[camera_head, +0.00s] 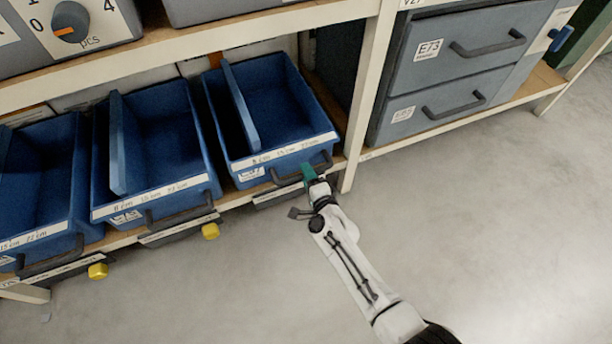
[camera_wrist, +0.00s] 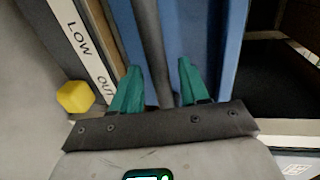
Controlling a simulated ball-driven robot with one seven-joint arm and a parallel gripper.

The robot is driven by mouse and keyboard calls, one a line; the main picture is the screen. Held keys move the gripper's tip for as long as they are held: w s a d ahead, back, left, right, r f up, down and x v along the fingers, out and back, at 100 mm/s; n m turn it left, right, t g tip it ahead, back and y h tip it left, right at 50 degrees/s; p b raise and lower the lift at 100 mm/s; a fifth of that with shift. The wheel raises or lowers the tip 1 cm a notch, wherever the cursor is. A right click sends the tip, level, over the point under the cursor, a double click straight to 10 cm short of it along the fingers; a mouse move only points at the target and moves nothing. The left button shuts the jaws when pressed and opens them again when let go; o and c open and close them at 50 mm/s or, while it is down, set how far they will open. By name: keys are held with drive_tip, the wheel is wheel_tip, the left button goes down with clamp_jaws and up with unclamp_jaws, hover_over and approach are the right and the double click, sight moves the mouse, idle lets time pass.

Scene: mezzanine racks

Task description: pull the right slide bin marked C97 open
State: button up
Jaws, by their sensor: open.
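The right slide bin (camera_head: 218,118) is a blue open-topped bin with a divider, on the lower shelf at the right end of the bin row. Its small white label is too blurred to read surely. A dark bar handle (camera_head: 284,178) runs across its front; the handle (camera_wrist: 150,45) also shows in the wrist view. My gripper (camera_head: 308,172) is at the right part of this handle. In the wrist view my gripper (camera_wrist: 160,68) has its teal fingers apart, one on each side of the dark bar. I cannot tell whether either finger touches it.
Two more blue bins (camera_head: 165,140) (camera_head: 38,165) stand to the left. Yellow knobs (camera_head: 210,231) (camera_head: 97,271) stick out below the bin row; one yellow knob (camera_wrist: 75,97) shows in the wrist view. A white post (camera_head: 368,95) and grey drawers (camera_head: 450,100) stand right. The floor in front is clear.

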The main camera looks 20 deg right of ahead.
drive_tip(key=shift+w+f, duration=0.15)
drive_tip(key=shift+w, duration=0.55)
drive_tip(key=shift+c, duration=0.3)
clamp_jaws()
